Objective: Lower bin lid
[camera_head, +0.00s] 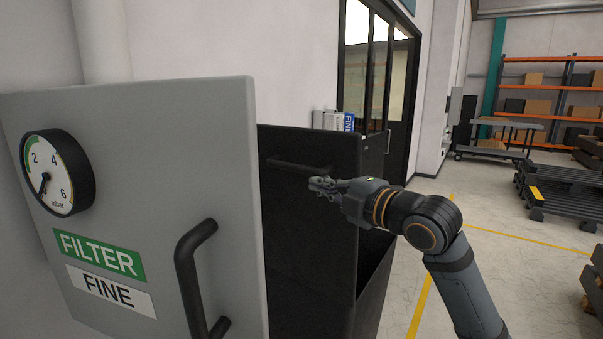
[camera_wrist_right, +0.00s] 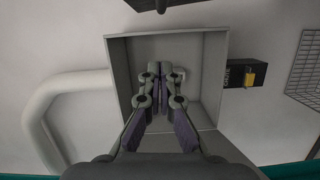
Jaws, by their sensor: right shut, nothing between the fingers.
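A black bin (camera_head: 372,295) stands right of the grey filter cabinet in the head view. Its dark lid (camera_head: 308,228) stands up, close to vertical, with a bar handle (camera_head: 298,167) across its upper part. My right gripper (camera_head: 318,184) is shut and empty. In the head view it appears in front of the lid, just below and right of the handle; I cannot tell whether it touches. In the right wrist view its fingers (camera_wrist_right: 158,72) are together, with nothing between them. My left gripper is not in view.
The grey filter cabinet (camera_head: 150,150) with a gauge and black handle fills the left foreground. The wrist view shows an open grey box (camera_wrist_right: 205,60), a pale pipe (camera_wrist_right: 68,85) and a black-and-yellow box (camera_wrist_right: 245,73). Dark pallets (camera_head: 565,185) stand right; floor between is clear.

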